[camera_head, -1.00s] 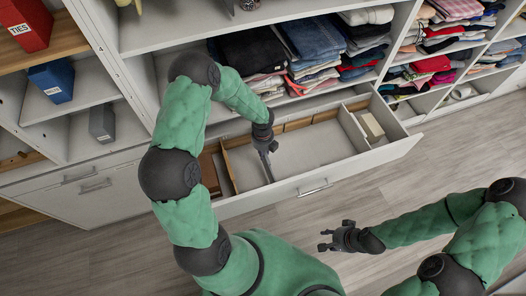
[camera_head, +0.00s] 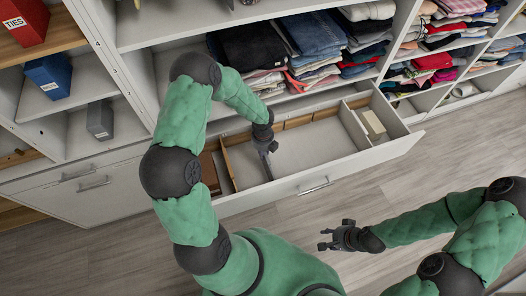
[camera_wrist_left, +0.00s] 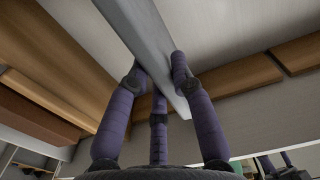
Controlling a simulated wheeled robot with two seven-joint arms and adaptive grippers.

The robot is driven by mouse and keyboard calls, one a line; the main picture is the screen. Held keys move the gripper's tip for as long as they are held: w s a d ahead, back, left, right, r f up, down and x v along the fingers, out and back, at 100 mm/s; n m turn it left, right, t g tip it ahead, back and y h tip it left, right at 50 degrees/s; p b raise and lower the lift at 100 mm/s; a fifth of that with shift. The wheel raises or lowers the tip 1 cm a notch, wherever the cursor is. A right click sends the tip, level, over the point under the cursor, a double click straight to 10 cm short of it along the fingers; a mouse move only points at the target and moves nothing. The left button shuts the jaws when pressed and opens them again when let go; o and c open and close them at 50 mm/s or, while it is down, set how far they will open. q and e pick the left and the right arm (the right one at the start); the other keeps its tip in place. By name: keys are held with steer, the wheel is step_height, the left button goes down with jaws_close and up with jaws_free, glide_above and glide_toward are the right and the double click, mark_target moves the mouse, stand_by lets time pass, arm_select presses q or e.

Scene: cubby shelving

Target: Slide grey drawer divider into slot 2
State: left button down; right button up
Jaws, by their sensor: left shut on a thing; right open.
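The grey drawer divider (camera_wrist_left: 150,35) is a long flat bar in the left wrist view, held between the dark fingers of my left gripper (camera_wrist_left: 160,72). In the head view my left gripper (camera_head: 267,150) is over the open drawer, left of its middle. The divider (camera_head: 267,170) shows there as a thin grey strip below the fingers, toward the drawer front. Whether it sits in a slot cannot be told. The open drawer (camera_head: 310,145) has wooden strips (camera_head: 299,121) along its back wall. My right gripper (camera_head: 336,237) is open and empty, in front of the drawer above the floor.
A wooden divider (camera_head: 227,166) stands left of my left gripper in the drawer. A white divider (camera_head: 354,127) and a pale box (camera_head: 373,124) are at the right end. Folded clothes (camera_head: 305,50) fill the shelf above. The floor (camera_head: 440,160) at the right is clear.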

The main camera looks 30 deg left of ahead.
arm_select(q)
steer(key=shift+f+b, duration=0.4)
steer(key=shift+f, duration=0.25)
steer(key=c, duration=1)
jaws_free()
step_height(320, 180, up, 12)
